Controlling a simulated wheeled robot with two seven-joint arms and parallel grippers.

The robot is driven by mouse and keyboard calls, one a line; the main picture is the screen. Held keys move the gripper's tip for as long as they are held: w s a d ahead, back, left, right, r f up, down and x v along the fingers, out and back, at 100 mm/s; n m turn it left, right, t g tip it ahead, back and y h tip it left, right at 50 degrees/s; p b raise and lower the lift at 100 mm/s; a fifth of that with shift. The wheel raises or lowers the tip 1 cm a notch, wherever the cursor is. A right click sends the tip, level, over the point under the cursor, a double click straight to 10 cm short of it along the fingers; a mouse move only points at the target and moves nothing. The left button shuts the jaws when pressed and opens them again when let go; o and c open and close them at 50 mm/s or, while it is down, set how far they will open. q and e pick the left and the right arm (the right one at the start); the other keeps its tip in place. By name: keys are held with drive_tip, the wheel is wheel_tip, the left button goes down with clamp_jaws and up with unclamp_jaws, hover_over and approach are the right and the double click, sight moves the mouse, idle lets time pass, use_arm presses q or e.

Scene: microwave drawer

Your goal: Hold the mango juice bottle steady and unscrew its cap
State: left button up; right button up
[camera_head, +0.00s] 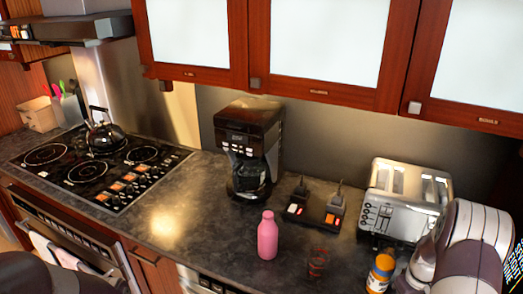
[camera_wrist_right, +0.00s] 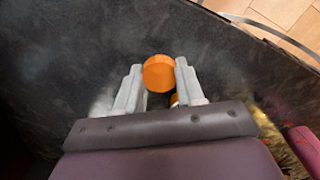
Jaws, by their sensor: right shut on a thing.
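The mango juice bottle, which I take to be the small one with the orange cap and blue label (camera_head: 378,281), stands upright at the front right of the counter in the head view. My right gripper (camera_wrist_right: 159,80) is shut on the bottle, one finger on each side; the contact itself is partly hidden under the cap. In the head view my right arm comes in from the right beside it. My left gripper is not in view.
A pink bottle (camera_head: 267,236) and a dark reddish glass (camera_head: 317,262) stand left of the juice bottle. A toaster (camera_head: 405,200) is behind it, a coffee maker (camera_head: 248,150) further left. The cooktop (camera_head: 100,165) holds a kettle (camera_head: 103,133). Counter left of the pink bottle is clear.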

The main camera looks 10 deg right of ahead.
drive_tip(key=s+d, duration=0.1)
drive_tip(key=d, duration=0.1)
drive_tip(key=s+d, duration=0.1)
drive_tip(key=d, duration=0.2)
drive_tip(key=s+d, duration=0.1)
drive_tip(key=d, duration=0.2)
drive_tip(key=shift+s+d+f+b, duration=0.25)
drive_tip(key=shift+f+b, duration=0.05)
drive_tip(key=shift+f, duration=0.1)
drive_tip(key=o, duration=1.3)
drive_tip(key=shift+c, duration=0.2)
